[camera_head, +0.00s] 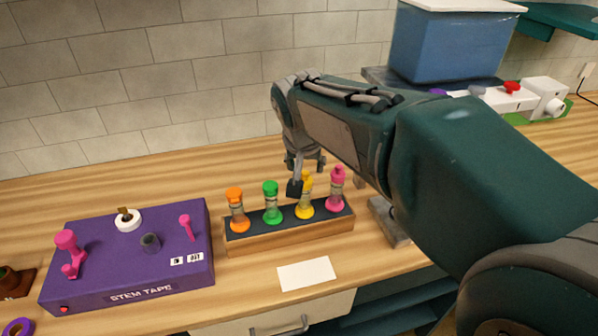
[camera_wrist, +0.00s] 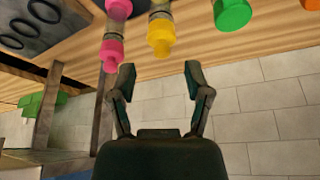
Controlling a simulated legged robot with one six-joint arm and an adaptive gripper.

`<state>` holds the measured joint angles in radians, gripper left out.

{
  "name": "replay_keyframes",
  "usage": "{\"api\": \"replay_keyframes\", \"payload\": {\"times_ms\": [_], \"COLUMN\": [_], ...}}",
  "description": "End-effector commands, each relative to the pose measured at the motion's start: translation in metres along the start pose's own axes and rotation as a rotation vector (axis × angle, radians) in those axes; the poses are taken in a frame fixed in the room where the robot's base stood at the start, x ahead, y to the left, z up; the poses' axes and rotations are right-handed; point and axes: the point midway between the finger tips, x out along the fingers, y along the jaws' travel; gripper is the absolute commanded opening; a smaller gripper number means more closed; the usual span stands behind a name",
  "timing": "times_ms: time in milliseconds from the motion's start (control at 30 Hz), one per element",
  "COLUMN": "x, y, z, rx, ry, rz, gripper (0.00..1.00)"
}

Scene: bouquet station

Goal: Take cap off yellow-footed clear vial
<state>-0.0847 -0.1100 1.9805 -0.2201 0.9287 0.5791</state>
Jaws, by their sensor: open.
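The yellow-footed clear vial (camera_head: 305,198) stands upright in the wooden rack (camera_head: 290,232), between the green and pink vials. It has a yellow cap (camera_head: 307,184) on top and a yellow foot. In the wrist view the yellow cap (camera_wrist: 161,42) lies just ahead of my fingertips, roughly centred between them. My gripper (camera_wrist: 160,70) is open and empty, with a finger on either side of the cap's line. In the head view my gripper (camera_head: 300,183) is beside the yellow cap, and its far finger is partly hidden. I cannot tell whether it touches.
Pink (camera_head: 337,190), green (camera_head: 271,203) and orange (camera_head: 236,210) capped vials stand in the same rack, the pink and green close by. A purple stem tape station (camera_head: 130,265) is at left. A white card (camera_head: 306,274) lies in front. A blue bin (camera_head: 450,45) stands behind right.

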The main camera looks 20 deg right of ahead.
Motion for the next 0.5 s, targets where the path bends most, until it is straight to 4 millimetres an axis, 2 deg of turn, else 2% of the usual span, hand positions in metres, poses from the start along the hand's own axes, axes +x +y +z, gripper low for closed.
{"api": "replay_keyframes", "payload": {"times_ms": [33, 200, 300, 500], "x": [0.01, 0.034, 0.041, 0.041], "y": [-0.001, -0.005, -0.006, -0.006], "z": [-0.001, -0.002, -0.002, -0.002], "rx": [-0.001, 0.0, -0.001, -0.001], "ry": [-0.006, -0.005, -0.003, -0.001], "rz": [0.003, 0.002, 0.001, 0.0], "gripper": [0.63, 0.63, 0.63, 0.63]}}
